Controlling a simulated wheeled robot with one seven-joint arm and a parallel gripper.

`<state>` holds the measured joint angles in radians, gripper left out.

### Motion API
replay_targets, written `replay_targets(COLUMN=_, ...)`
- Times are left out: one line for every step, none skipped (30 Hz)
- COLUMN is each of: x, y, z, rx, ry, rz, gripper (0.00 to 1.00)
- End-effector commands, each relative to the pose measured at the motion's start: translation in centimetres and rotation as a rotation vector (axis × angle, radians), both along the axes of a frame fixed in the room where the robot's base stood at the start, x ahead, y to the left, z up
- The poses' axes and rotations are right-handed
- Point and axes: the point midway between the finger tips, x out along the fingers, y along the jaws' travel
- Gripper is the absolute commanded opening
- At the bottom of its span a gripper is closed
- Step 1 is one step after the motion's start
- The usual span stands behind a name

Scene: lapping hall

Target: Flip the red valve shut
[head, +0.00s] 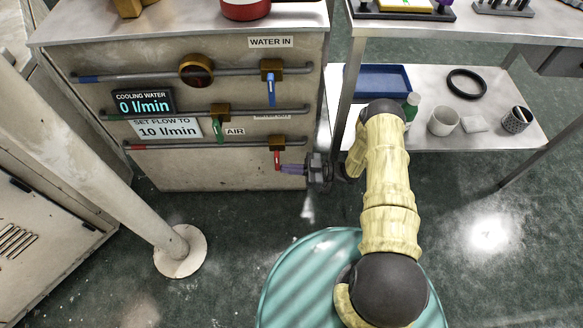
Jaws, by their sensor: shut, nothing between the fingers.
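The red valve (277,159) sits on the lowest pipe of the panel, at its right end. Its red lever hangs down from a brass body (276,143), across the line of the pipe. My gripper (283,169) reaches in from the right, its purple fingers shut and empty. The fingertips are beside the lower end of the red lever; I cannot tell whether they touch it. The display (143,102) reads "COOLING WATER 0 l/min". The sign (165,128) below it reads "SET FLOW TO 10 l/min".
A blue valve (271,90) and a green valve (219,130) are on the pipes above, levers down. A brass round gauge (196,69) is on the top pipe. A steel shelf (450,134) stands right of my arm. A pale post (150,210) rises at left.

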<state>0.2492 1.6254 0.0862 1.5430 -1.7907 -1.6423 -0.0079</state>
Motion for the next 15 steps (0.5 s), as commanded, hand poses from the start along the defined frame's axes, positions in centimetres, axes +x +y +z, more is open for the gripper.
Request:
replay_targets(x=-0.01, y=0.12, z=-0.14, rx=-0.001, ry=0.0, rz=0.0, gripper=0.0)
replay_targets(x=0.0, y=0.16, z=-0.17, rx=-0.001, ry=0.0, rz=0.0, gripper=0.0)
replay_targets(x=0.0, y=0.21, z=-0.2, rx=-0.001, ry=0.0, rz=0.0, gripper=0.0)
replay_targets(x=0.0, y=0.24, z=-0.21, rx=-0.002, ry=0.0, rz=0.0, gripper=0.0)
replay_targets(x=0.0, y=0.27, z=-0.22, rx=-0.002, ry=0.0, rz=0.0, gripper=0.0)
replay_targets(x=0.0, y=0.3, z=-0.23, rx=-0.002, ry=0.0, rz=0.0, gripper=0.0)
replay_targets(x=0.0, y=0.32, z=-0.25, rx=-0.002, ry=0.0, rz=0.0, gripper=0.0)
replay_targets(x=-0.01, y=0.35, z=-0.26, rx=-0.002, ry=0.001, rz=0.001, gripper=0.0)
replay_targets(x=-0.01, y=0.36, z=-0.27, rx=-0.002, ry=0.001, rz=0.001, gripper=0.0)
replay_targets(x=-0.02, y=0.38, z=-0.27, rx=-0.002, ry=0.001, rz=0.001, gripper=0.0)
replay_targets(x=-0.02, y=0.39, z=-0.27, rx=-0.002, ry=0.001, rz=0.001, gripper=0.0)
replay_targets(x=-0.04, y=0.42, z=-0.28, rx=-0.002, ry=0.001, rz=0.002, gripper=0.0)
replay_targets(x=-0.04, y=0.44, z=-0.28, rx=-0.002, ry=0.001, rz=0.002, gripper=0.0)
replay_targets(x=-0.04, y=0.46, z=-0.29, rx=-0.002, ry=0.001, rz=0.002, gripper=0.0)
replay_targets(x=-0.05, y=0.48, z=-0.29, rx=-0.002, ry=0.002, rz=0.003, gripper=0.0)
